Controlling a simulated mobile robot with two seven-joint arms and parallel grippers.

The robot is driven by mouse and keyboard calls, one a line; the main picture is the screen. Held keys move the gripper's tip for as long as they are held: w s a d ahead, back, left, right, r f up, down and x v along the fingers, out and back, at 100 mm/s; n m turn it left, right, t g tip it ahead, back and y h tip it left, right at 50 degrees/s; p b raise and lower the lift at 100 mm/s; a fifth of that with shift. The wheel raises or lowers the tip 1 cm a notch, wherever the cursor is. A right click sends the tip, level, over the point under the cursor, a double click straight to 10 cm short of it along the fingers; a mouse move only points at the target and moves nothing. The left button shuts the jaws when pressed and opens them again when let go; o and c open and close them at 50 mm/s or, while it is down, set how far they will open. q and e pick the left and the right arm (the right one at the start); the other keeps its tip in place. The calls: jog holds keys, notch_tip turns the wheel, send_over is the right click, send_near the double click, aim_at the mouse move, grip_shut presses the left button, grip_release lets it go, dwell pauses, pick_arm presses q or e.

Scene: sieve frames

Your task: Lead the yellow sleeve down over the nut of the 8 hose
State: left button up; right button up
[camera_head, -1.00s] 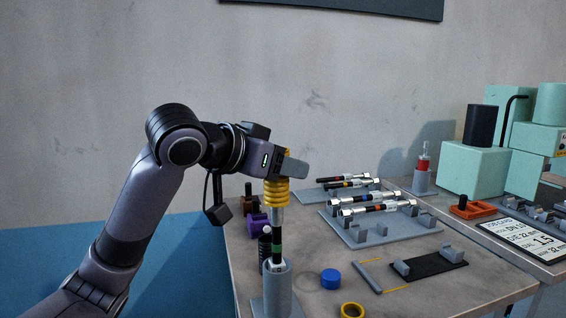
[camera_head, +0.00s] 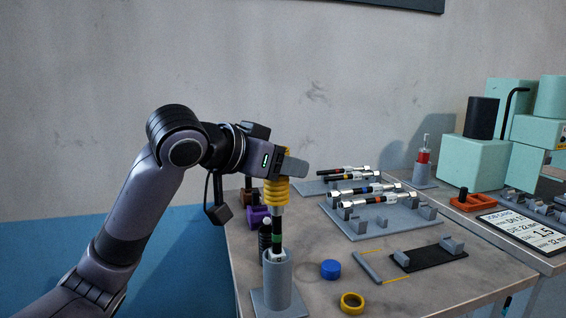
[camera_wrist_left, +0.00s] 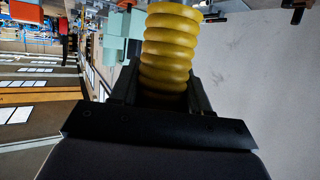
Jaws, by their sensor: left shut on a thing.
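My left gripper (camera_head: 280,172) is shut on the ribbed yellow sleeve (camera_head: 277,192). The sleeve also fills the space between the fingers in the left wrist view (camera_wrist_left: 170,50). How far the nut sits inside the sleeve is hidden. My right gripper is in neither view.
Several hoses with silver nuts lie in a grey rack (camera_head: 385,220) to the right. A blue cap (camera_head: 330,269) and a yellow ring (camera_head: 352,303) lie near the holder. A black cradle plate (camera_head: 428,258) lies farther right. A dark bottle (camera_head: 265,236) stands close behind the hose.

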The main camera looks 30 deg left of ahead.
pick_arm(q)
jog(key=shift+f, duration=0.4)
jog(key=o, duration=1.1)
jog(key=v, duration=0.7)
jog(key=shift+s, duration=0.1)
